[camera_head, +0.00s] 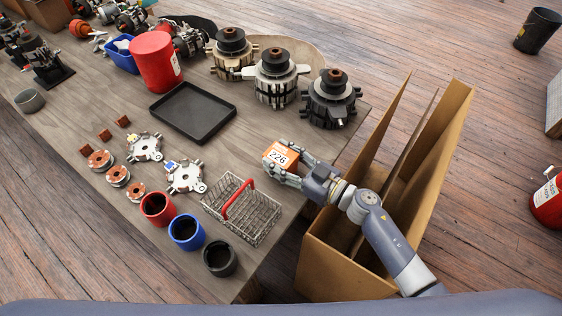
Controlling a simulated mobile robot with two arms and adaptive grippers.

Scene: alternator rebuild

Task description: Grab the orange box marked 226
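The orange box marked 226 (279,155) is near the right edge of the table, behind the wire basket, with its white number label facing me. My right gripper (281,161) reaches in from the lower right. Its fingers lie along two opposite sides of the box and appear closed on it. The fingers hide part of the box's sides. I cannot tell whether the box's underside touches the table. My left gripper is not in view.
A wire basket (249,222) with a red handle stands in front of the box. A black tray (193,109) lies to the left. Several alternator cores, one being the dark one (331,101), stand behind. An open cardboard box (434,165) stands right of the table, beside my arm.

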